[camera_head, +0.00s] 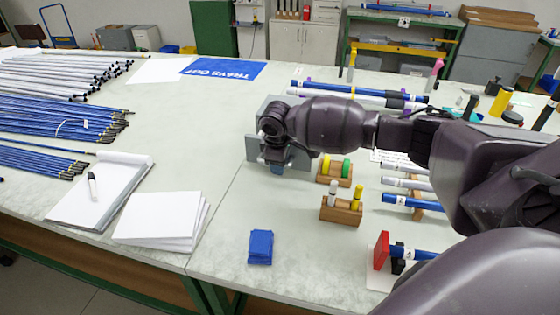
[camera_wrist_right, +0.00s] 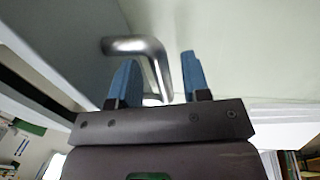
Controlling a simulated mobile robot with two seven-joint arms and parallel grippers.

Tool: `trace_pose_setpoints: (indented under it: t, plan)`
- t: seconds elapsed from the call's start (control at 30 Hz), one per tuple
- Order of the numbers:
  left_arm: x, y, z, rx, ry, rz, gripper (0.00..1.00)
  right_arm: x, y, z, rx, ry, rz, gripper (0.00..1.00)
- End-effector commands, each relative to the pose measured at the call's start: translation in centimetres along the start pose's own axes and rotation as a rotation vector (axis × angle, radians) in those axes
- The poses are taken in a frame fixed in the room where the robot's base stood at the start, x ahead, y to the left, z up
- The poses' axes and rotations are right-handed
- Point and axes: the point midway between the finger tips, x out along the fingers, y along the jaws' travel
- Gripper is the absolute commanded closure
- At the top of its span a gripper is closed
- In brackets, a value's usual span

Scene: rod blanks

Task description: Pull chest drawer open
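A grey chest (camera_head: 252,149) stands on the table in the head view, mostly hidden behind my right gripper and wrist. How far the drawer is out is hidden. My left gripper is not in view.
Wooden blocks with coloured pegs (camera_head: 341,209) stand close to the right of the chest. White paper (camera_head: 160,220), a clipboard (camera_head: 100,190) and bundles of rods (camera_head: 60,120) fill the left. The table between paper and chest is clear.

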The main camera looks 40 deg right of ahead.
Motion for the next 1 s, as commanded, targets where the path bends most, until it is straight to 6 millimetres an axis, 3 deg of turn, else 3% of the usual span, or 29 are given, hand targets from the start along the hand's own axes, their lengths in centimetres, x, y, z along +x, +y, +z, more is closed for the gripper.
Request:
trace_pose_setpoints:
  t: [0.37, 0.8, 1.0]
  plan:
    - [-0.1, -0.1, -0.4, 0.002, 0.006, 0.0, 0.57, -0.6, 0.1, 0.0, 0.001, 0.001, 0.001, 0.56]
    - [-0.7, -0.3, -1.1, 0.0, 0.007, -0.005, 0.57, -8.0, 0.1, 0.0, 0.0, 0.003, 0.002, 0.56]
    - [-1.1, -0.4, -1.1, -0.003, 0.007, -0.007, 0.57, -10.2, 0.1, 0.0, 0.0, 0.001, 0.002, 0.56]
